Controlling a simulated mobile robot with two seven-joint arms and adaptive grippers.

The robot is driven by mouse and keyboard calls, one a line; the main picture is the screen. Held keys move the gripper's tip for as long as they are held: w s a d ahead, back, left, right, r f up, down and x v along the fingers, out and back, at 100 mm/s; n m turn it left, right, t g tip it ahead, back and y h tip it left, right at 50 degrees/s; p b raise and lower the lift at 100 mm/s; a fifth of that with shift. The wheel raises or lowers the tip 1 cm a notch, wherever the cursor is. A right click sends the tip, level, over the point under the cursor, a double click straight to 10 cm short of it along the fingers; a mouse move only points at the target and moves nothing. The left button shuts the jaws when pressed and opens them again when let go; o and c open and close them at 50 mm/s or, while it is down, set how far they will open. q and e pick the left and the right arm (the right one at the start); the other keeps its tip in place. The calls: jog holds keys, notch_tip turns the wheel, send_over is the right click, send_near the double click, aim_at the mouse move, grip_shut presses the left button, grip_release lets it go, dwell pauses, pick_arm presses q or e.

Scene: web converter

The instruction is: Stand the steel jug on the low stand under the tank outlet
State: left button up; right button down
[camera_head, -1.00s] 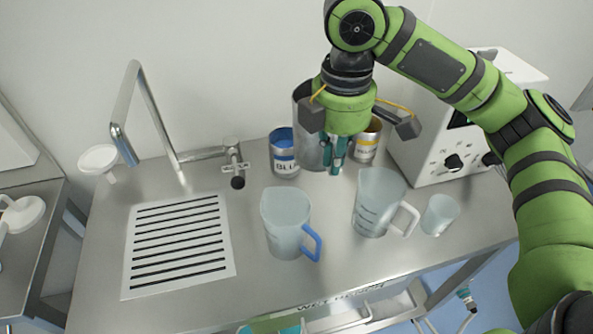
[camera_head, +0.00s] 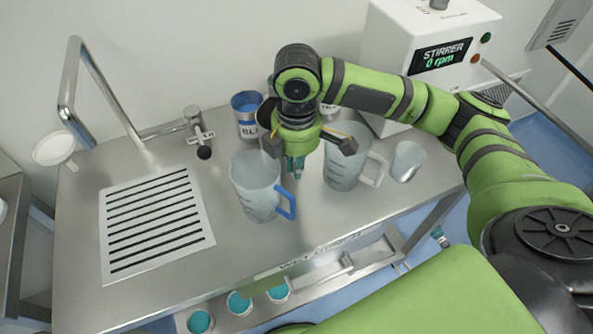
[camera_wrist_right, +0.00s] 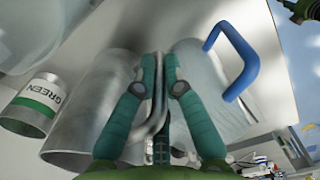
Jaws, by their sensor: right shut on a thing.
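The steel jug (camera_wrist_right: 92,95) fills the left of the right wrist view as a bare metal cylinder. Its bent handle (camera_wrist_right: 158,100) is between the fingers of my right gripper (camera_wrist_right: 162,75), which is shut on it. In the head view my right gripper (camera_head: 295,168) points down between two translucent jugs, and my arm hides most or all of the steel jug. I cannot make out the low stand or the tank outlet. My left gripper is not in view.
A blue-handled jug (camera_head: 255,180) is close left of the gripper; a white-handled jug (camera_head: 342,170) is right, beside a small beaker (camera_head: 408,160). A blue can (camera_head: 246,118) stands behind. The stirrer box (camera_head: 400,60) is back right. The slotted drain (camera_head: 155,225) at left is clear.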

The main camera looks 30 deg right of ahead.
jog(key=shift+f, duration=1.7)
jog(key=shift+f, duration=0.1)
jog(key=c, duration=1.3)
grip_release()
